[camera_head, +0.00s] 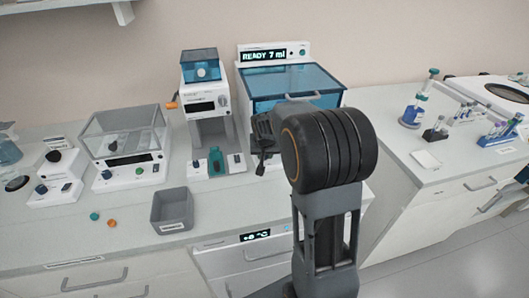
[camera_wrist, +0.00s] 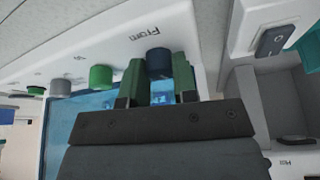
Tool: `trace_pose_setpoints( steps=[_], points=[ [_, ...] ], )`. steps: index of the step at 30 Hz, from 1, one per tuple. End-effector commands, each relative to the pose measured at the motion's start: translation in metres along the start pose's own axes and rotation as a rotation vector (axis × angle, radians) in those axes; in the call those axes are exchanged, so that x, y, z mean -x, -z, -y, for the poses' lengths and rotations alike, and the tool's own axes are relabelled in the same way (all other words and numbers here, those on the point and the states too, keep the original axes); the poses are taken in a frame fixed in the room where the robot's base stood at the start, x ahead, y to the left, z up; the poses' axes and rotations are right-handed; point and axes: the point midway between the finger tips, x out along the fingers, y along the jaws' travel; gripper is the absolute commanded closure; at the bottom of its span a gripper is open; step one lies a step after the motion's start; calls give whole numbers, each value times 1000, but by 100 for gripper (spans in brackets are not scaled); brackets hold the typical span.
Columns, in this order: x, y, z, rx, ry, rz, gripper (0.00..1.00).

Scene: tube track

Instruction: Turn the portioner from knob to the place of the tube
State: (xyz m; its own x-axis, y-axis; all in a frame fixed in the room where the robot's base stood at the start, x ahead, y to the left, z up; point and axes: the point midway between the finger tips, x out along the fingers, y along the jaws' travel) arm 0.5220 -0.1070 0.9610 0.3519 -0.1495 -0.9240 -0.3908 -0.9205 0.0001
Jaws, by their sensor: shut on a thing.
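The portioner (camera_head: 245,90) is the white unit with a blue see-through lid and a screen reading "READY 7 ml". In the wrist view its white front panel (camera_wrist: 110,50) appears upside down. The dark blue from knob (camera_wrist: 159,60) sits by the "From" label, between the two green fingers of my gripper (camera_wrist: 158,78), which is shut on it. A green knob (camera_wrist: 101,77) and a grey knob (camera_wrist: 61,81) lie to the left on the panel. In the head view my gripper (camera_head: 264,136) is at the portioner's front, and my arm hides much of that panel. The knob's pointer is not readable.
A mill-like machine (camera_head: 205,95) with an orange handle stands left of the portioner. Farther left are a clear-covered box (camera_head: 122,135) and a grey bin (camera_head: 171,211). Tube racks (camera_head: 435,134) stand on the right counter. The left front counter is mostly clear.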

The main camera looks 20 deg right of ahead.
Motion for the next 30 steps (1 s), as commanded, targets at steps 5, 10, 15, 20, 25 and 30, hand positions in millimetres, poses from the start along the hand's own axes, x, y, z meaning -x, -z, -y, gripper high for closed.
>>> trace_pose_setpoints(
  steps=[5,10,15,20,25,30],
  points=[
    [0,1,-1,128,55,-3,97],
    [-1,0,-1,242,103,-3,97],
    [-1,1,-2,334,140,-5,97],
    [-1,1,-1,395,164,-4,97],
    [0,1,-2,430,178,-4,97],
    [0,2,-2,443,182,-4,97]
  ],
)
